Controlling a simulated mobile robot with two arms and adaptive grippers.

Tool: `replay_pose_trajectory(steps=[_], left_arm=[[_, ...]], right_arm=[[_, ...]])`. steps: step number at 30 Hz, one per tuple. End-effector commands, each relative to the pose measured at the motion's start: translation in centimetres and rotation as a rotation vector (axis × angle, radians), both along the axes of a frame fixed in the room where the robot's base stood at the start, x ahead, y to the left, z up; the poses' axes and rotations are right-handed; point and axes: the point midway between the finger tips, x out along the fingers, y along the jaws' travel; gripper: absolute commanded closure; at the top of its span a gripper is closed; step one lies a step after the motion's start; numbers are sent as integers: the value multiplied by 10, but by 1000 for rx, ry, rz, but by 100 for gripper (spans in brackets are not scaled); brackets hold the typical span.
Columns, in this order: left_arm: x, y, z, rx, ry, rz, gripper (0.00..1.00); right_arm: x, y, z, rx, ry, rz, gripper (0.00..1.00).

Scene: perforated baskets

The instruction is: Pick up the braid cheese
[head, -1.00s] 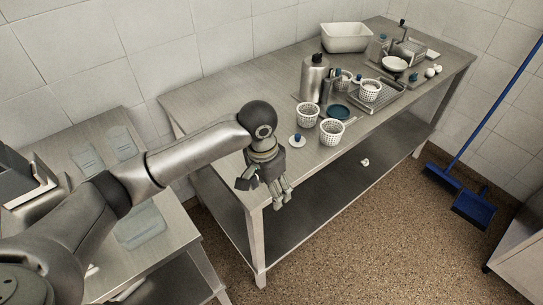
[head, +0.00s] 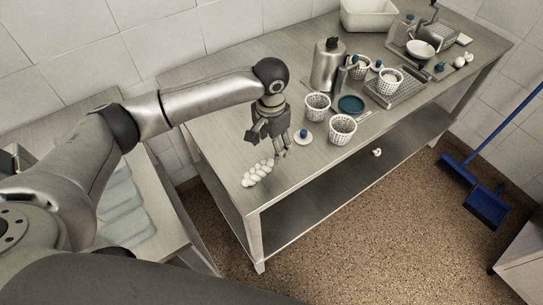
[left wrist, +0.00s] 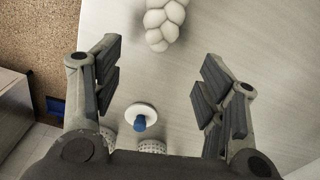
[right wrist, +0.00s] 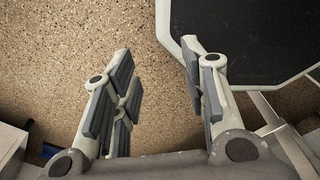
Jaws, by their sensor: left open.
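The braid cheese (head: 258,173) is white and knotted and lies on the steel table near its front left corner. It also shows at the top of the left wrist view (left wrist: 163,22), partly cut off by the frame. My left gripper (head: 269,146) is open and empty above the table, to the right of the cheese and apart from it. Its spread fingers show in the left wrist view (left wrist: 162,88). My right gripper (right wrist: 160,85) shows only in its wrist view, open and empty, with the speckled floor beyond it.
A white disc with a blue knob (head: 303,137) lies close to the left gripper. White perforated baskets (head: 342,130), a blue dish (head: 351,104) and a metal canister (head: 328,66) stand farther right. The table left of the cheese is clear.

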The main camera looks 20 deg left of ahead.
Motion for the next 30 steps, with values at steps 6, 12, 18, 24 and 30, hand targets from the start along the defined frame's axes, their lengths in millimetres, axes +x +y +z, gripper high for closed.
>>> replay_pose_trajectory(steps=[6,12,18,24,30], left_arm=[[-5,-2,-25,2,4,0,34],[-5,-2,-50,1,0,-1,34],[-5,-2,-53,1,0,-2,34],[-5,-2,-53,1,0,-1,52],[-5,-2,-52,1,0,-1,78]], right_arm=[[21,0,15,1,-32,1,60],[46,0,20,4,-72,1,60],[37,-1,18,2,-56,1,60],[22,-1,17,0,-34,1,60],[21,-1,17,0,-32,2,60]])
